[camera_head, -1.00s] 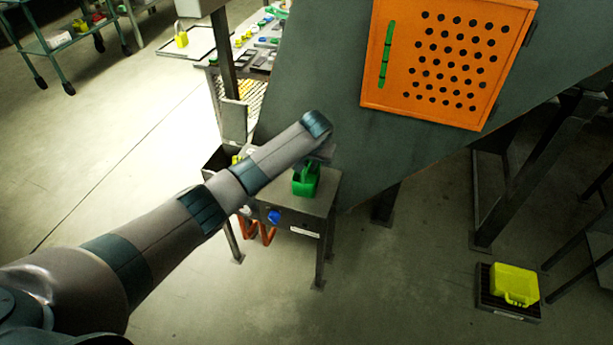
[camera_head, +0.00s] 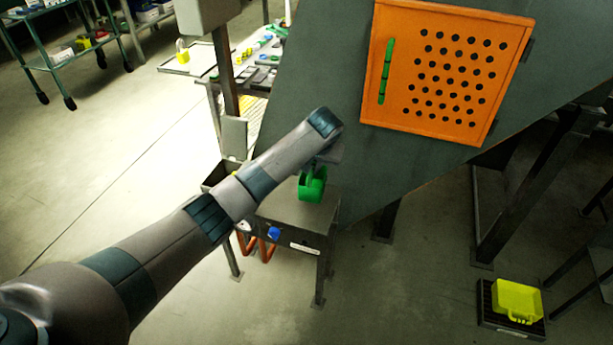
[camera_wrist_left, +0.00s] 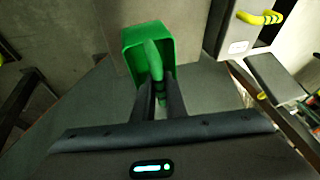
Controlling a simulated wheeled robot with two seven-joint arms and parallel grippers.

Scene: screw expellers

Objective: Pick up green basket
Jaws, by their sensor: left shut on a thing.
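The green basket (camera_head: 312,188) is in the head view, over the small dark metal table (camera_head: 290,213). My left gripper (camera_wrist_left: 158,88) is shut on its handle, with both dark fingers reaching into the basket's open top. In the left wrist view the basket (camera_wrist_left: 130,55) is at the upper middle. In the head view it looks tilted and slightly above the tabletop, though any gap is hard to judge. My left wrist partly hides the fingers there. My right gripper is in neither view.
A large sloped grey panel with an orange perforated door (camera_head: 447,70) stands just behind and right of the basket. A yellow basket (camera_head: 517,300) sits on a dark floor base at lower right. A cluttered workbench (camera_head: 262,60) stands behind. Floor is open at left.

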